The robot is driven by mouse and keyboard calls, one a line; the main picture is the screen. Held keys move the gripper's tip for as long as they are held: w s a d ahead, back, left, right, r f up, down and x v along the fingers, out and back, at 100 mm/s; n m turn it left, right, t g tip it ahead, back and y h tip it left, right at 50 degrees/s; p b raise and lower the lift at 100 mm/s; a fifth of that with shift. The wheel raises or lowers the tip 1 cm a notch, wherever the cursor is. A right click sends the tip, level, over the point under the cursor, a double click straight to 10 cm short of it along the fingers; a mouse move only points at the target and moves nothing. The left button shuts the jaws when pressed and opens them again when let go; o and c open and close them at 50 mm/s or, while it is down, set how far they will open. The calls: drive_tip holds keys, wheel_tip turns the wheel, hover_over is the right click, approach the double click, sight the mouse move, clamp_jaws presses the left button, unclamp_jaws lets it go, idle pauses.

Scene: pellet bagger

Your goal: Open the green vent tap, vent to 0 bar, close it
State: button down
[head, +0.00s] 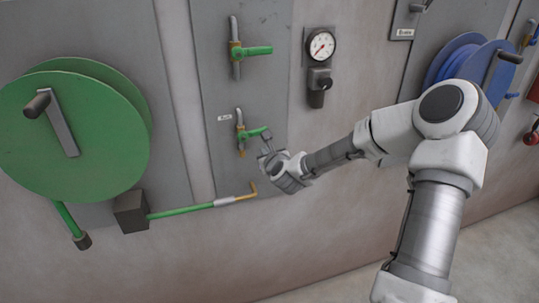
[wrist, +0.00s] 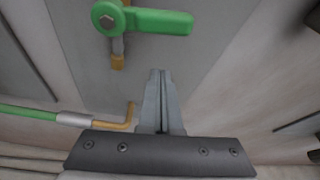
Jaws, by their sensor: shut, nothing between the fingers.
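A green tap handle (head: 257,131) sits on the lower pipe of the grey wall panel, beside a small label (head: 224,117) too small to read. It also shows at the top of the wrist view (wrist: 158,20), lying crosswise to its pipe and pointing right. A second green tap (head: 254,51) sits higher on the panel, its handle also crosswise. My gripper (head: 266,141) is close to the lower handle's free end; in the wrist view its fingers (wrist: 160,74) are shut and empty, below the handle with a visible gap. A round gauge (head: 321,45) has a red needle; its reading is not legible.
A big green hose reel (head: 75,130) fills the left. A green hose lance (head: 185,210) with a brass bent tip (head: 250,191) lies below the lower tap. A black-knobbed fitting (head: 320,82) is under the gauge. A blue reel (head: 465,62) stands at right.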

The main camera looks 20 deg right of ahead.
sight(253, 133)
drive_tip(key=shift+w+a+r+p, duration=0.15)
drive_tip(key=shift+r+p, duration=0.15)
drive_tip(key=shift+r, duration=0.3)
drive_tip(key=shift+w+a+r+p, duration=0.1)
drive_tip(key=shift+r+p, duration=0.15)
drive_tip(key=shift+r, duration=0.4)
drive_tip(key=shift+w+a+r+p, duration=0.15)
drive_tip(key=shift+r+p, duration=0.15)
drive_tip(key=shift+r, duration=0.3)
